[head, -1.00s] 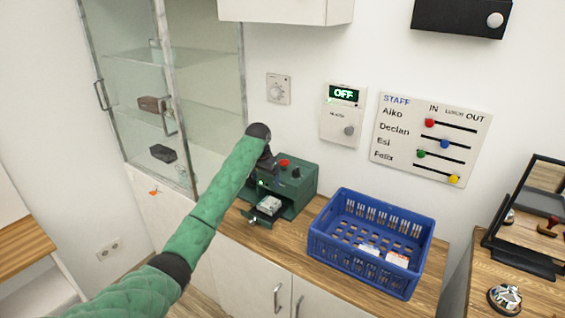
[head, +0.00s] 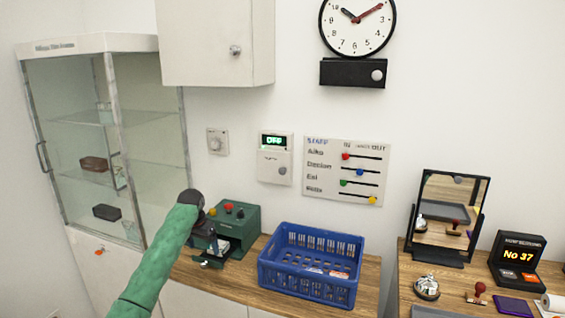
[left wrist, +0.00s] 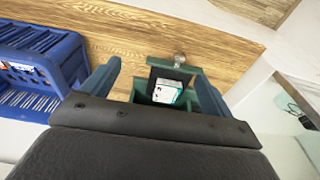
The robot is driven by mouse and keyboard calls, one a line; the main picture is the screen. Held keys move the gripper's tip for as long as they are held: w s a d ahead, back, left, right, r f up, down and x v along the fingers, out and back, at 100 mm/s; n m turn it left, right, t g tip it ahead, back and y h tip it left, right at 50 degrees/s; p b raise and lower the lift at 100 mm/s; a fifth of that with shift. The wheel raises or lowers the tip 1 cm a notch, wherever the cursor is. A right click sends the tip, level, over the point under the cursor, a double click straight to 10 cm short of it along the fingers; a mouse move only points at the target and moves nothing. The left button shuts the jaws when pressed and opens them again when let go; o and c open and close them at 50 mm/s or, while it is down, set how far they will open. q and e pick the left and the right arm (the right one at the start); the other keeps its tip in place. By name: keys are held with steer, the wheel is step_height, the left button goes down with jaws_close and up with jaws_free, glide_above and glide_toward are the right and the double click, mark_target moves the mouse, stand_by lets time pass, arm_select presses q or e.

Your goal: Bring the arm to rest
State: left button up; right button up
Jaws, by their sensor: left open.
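My left arm comes in from the lower left in the head view. My left gripper (head: 207,241) is at the front left of a dark green box (head: 236,225) on the wooden counter, partly hidden by my own wrist. The box has a red and a dark knob on top, and its small drawer (head: 208,261) is pulled out. In the left wrist view the gripper (left wrist: 157,77) is open, its fingers apart. Between them show the drawer and a small white packet (left wrist: 166,91) in it; nothing looks gripped. My right gripper is not in view.
A blue crate (head: 308,286) with a few small items stands right of the green box. A glass cabinet (head: 150,150) is at the left. A mirror (head: 414,250), a bell (head: 427,288) and a display reading No 37 (head: 517,258) stand on the right counter.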

arm_select(q)
steer(key=s+d+f, duration=0.2)
steer(key=s+f, duration=0.6)
steer(key=f, duration=0.5)
steer(key=s+d+f+n, duration=0.1)
steer(key=s+d+f, duration=0.1)
steer(key=s+f, duration=0.8)
steer(key=s+d+f, duration=0.2)
steer(key=s+f, duration=0.3)
steer(key=f, duration=1.1)
steer(key=s+d+f, duration=0.1)
steer(key=s+f, duration=0.6)
steer(key=s, duration=0.7)
steer(key=s+d+f, duration=0.1)
steer(key=s+f, duration=0.6)
steer(key=s, duration=0.7)
steer(key=s+d+f, duration=0.1)
steer(key=s+f, duration=0.6)
steer(key=s, duration=0.7)
steer(key=shift+s+d+f+n, duration=0.15)
steer(key=shift+s+d+n, duration=0.2)
steer(key=shift+s+n, duration=0.05)
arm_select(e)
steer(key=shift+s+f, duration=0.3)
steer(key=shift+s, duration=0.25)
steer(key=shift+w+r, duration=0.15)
